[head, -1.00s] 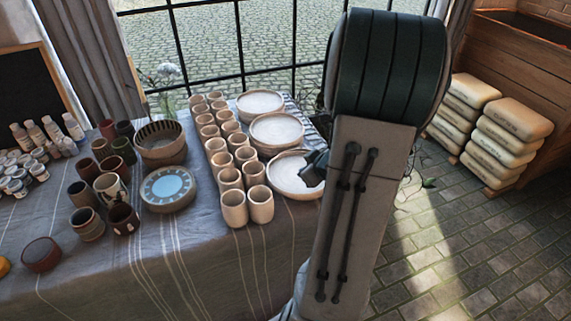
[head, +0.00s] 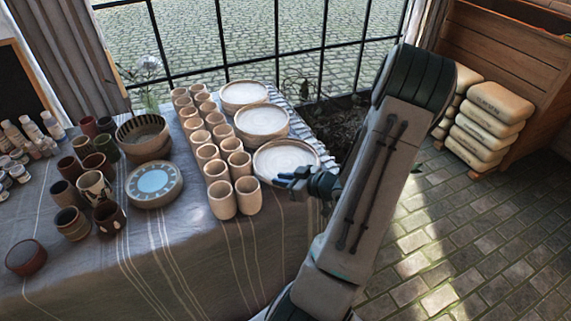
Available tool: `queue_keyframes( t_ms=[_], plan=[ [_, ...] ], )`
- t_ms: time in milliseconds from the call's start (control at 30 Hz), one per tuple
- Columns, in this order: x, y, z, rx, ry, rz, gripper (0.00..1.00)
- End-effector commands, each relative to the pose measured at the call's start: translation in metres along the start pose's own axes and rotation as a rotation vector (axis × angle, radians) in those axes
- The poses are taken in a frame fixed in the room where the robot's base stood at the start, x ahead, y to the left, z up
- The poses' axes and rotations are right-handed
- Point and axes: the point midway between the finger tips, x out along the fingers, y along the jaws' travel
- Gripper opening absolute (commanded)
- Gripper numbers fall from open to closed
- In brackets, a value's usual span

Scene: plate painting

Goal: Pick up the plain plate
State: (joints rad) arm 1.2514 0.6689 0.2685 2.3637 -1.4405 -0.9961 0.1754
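The front plate looks flat on the cloth. A patterned plate (head: 154,184) with a blue centre lies farther left.
Rows of plain cups (head: 222,199) stand just left of the plates. Dark painted cups (head: 108,217), a striped bowl (head: 144,136) and paint jars are farther left. A window (head: 235,40) is behind the table (head: 180,270). Stacked sacks (head: 488,120) stand at right.

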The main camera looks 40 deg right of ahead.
Motion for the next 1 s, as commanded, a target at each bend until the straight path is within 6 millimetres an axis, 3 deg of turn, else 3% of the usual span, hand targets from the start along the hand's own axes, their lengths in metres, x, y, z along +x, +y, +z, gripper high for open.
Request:
queue_keyframes(
  t_ms=[233, 500, 800, 867, 1000],
  plan=[
    [0.019, 0.000, 0.001, 0.002, 0.000, -0.001, 0.16],
    [0.056, 0.001, 0.002, 0.001, 0.000, -0.001, 0.16],
    [0.060, 0.002, 0.002, 0.000, -0.001, 0.001, 0.16],
    [0.060, 0.002, 0.002, 0.000, -0.001, 0.001, 0.02],
    [0.060, 0.002, 0.002, 0.000, -0.001, 0.001, 0.00]
  ],
)
